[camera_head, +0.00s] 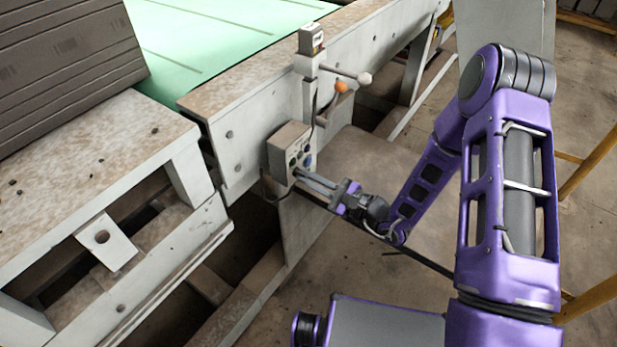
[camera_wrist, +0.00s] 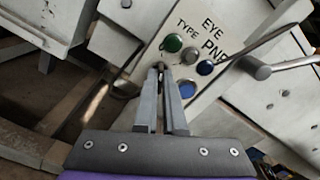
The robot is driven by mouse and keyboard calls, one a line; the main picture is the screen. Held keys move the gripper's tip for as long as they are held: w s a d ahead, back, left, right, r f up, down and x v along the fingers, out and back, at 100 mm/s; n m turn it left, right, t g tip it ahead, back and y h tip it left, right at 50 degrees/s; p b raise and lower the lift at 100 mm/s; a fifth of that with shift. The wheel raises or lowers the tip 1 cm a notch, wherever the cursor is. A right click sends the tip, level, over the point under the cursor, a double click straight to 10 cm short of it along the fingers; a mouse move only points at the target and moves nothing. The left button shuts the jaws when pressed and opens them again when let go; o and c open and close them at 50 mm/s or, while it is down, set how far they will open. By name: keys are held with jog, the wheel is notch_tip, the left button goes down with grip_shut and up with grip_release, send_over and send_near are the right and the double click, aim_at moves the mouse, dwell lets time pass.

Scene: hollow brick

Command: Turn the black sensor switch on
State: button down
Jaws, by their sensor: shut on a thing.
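A grey control box (camera_head: 287,143) is fixed to the side of the conveyor frame, with round knobs on its face. In the wrist view its face (camera_wrist: 225,22) is tilted and carries lettering including "EYE" and "TYPE". My gripper (camera_head: 303,174) reaches the lower part of this face from the right. In the wrist view my gripper (camera_wrist: 163,74) has its two fingers close together at the small black switch (camera_wrist: 160,66), just below a green button. The fingers are shut on the switch and hide most of it. Which way the switch points cannot be told.
Levers with an orange knob (camera_head: 341,86) and a pale knob (camera_head: 364,79) stick out above the box. Conveyor frame lies behind.

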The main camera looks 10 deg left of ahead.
jog(key=shift+m, duration=0.4)
jog(key=m+p, duration=0.1)
jog(key=m, duration=0.1)
jog(key=shift+r+m, duration=0.1)
jog(key=shift+m, duration=0.2)
jog(key=m+p, duration=0.1)
jog(key=m, duration=0.2)
jog(key=shift+m+p, duration=0.3)
jog(key=shift+p, duration=0.05)
jog(key=shift+m+p, duration=1.05)
jog(key=shift+m, duration=1.45)
jog(key=c, duration=1)
grip_release()
